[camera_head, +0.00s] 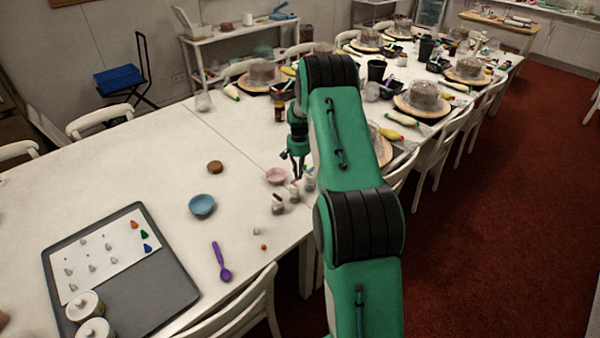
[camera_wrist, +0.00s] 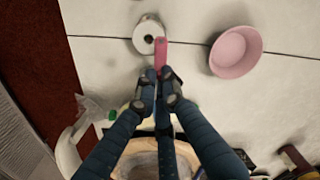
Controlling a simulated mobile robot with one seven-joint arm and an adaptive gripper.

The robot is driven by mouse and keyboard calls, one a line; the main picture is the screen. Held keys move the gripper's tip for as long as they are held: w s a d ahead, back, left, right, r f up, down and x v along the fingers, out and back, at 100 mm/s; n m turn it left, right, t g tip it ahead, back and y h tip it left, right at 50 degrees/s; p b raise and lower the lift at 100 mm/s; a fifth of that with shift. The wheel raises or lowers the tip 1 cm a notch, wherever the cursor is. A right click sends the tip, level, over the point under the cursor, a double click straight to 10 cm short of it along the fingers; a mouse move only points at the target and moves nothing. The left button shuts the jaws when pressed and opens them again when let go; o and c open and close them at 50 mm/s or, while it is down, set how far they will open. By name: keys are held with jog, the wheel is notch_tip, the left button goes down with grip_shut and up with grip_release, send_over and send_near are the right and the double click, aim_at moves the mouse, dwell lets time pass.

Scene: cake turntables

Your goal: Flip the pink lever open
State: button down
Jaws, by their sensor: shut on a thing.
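The pink lever (camera_wrist: 160,54) is a narrow strip in the wrist view, beside a small white round container (camera_wrist: 141,30) with a dark hole in its top. My gripper (camera_wrist: 160,80) is shut on the lower end of the pink lever, between its dark fingertips. The lever cannot be made out there, and my green arm covers part of that area.
A pink bowl (camera_wrist: 236,52) stands right of the lever in the wrist view; it also shows in the head view (camera_head: 277,176). A blue bowl (camera_head: 202,205), purple spoon (camera_head: 222,262) and grey tray (camera_head: 165,285) lie left. Chairs line the table.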

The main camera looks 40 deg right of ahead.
jog(key=shift+w+n, duration=0.2)
jog(key=shift+n, duration=0.2)
jog(key=c, duration=1.9)
grip_release()
jog(key=shift+o, duration=0.2)
jog(key=shift+r, duration=0.1)
notch_tip(320, 180, up, 12)
